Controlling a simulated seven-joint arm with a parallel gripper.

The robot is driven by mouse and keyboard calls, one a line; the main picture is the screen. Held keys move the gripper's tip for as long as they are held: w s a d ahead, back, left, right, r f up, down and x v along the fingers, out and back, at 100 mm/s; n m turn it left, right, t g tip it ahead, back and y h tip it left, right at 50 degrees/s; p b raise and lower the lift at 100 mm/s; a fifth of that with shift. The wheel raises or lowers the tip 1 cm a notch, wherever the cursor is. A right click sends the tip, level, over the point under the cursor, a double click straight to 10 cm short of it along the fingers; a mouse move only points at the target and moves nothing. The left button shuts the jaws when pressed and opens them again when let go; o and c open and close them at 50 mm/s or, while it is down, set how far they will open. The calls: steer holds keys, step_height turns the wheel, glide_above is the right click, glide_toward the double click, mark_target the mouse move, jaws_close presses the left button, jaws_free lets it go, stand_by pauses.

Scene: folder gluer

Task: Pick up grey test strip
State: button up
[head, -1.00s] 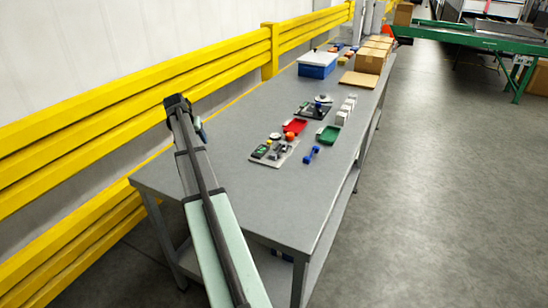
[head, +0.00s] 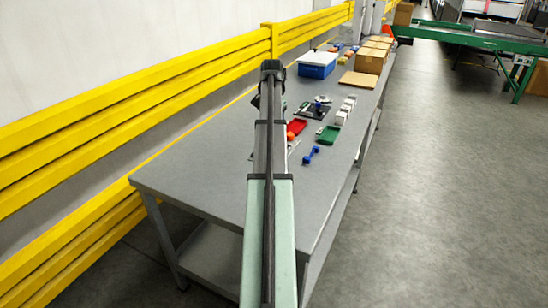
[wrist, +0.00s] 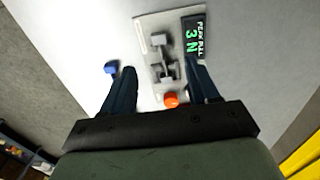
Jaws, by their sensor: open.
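In the wrist view, a light grey plate (wrist: 146,40) holds dark grey blocks (wrist: 161,42) with a narrow grey piece between them. I cannot tell which part of this is the grey test strip. A black display (wrist: 193,38) reading "PEAK PULL 3 N" is on the plate's right side, and an orange knob (wrist: 171,99) is at its near end. My gripper (wrist: 163,80) is open, its two dark fingers on either side of the blocks in the picture, with nothing visibly held. In the head view my arm hides most of the plate and my gripper.
A blue dumbbell-shaped piece (head: 311,154) lies right of my arm; its end shows beside the left finger (wrist: 111,67). The near tabletop (head: 200,165) is clear. A yellow rail (head: 130,105) runs along the left.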

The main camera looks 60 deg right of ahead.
step_height(320, 180, down, 8)
steer(key=shift+r, duration=0.1)
steer(key=shift+s+f, duration=0.2)
steer(key=shift+f, duration=2.4)
jaws_close()
